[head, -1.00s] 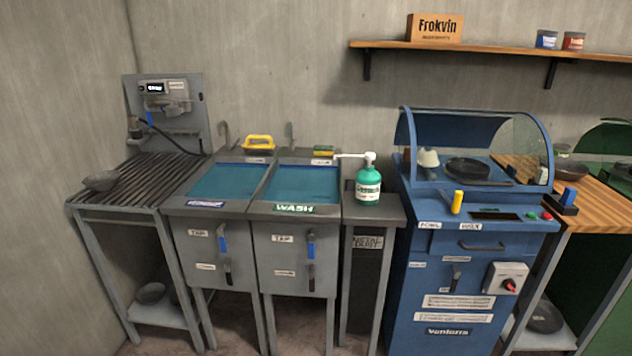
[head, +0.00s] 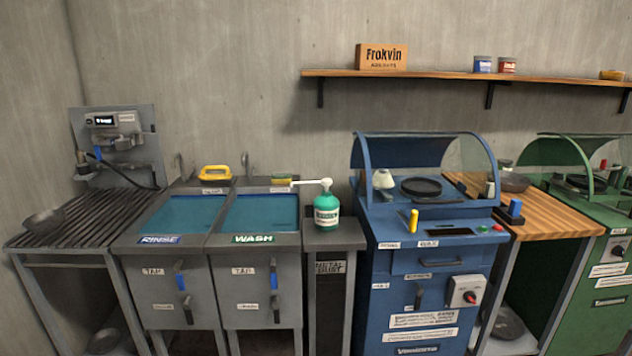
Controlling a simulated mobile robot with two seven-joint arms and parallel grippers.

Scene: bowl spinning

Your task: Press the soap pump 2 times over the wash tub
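The soap pump is a green bottle (head: 327,212) with a white pump head (head: 326,183). It stands upright on the grey ledge just right of the wash tub, and its long spout points left toward the tub. The wash tub (head: 253,239) carries a WASH label and holds blue-green water. Neither of my grippers shows in the head view.
The rinse tub (head: 160,239) adjoins the wash tub on the left. A slatted rack with a bowl (head: 44,220) stands far left. A blue machine (head: 420,262) stands right of the pump.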

